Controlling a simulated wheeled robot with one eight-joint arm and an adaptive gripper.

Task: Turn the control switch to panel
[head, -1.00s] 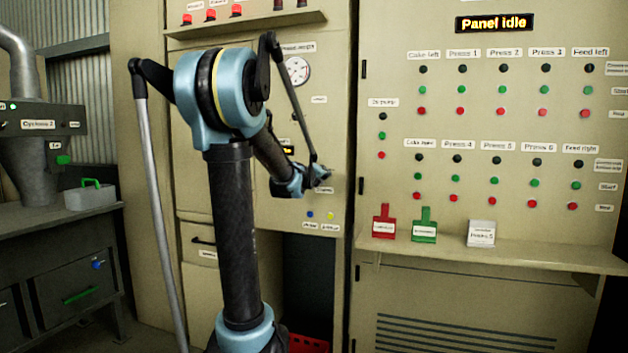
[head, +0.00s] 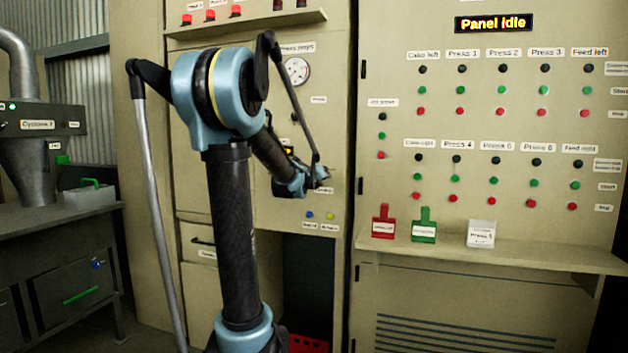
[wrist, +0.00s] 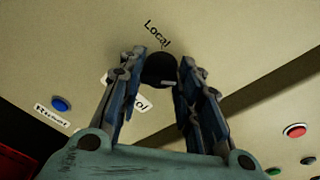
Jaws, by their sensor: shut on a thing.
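The control switch is a round black knob (wrist: 159,69) on the beige cabinet face in the wrist view. A light mark shows on its lower right edge. In the head view my gripper (head: 321,178) is against the cabinet's right part and hides most of the switch. No "Panel" position mark can be seen.
A blue button (wrist: 60,104) and a red button (wrist: 294,130) lie either side in the wrist view. In the head view, a gauge (head: 297,70) sits above my gripper. The button panel reading "Panel Idle" (head: 493,23) stands right, above a shelf (head: 560,257) with tags.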

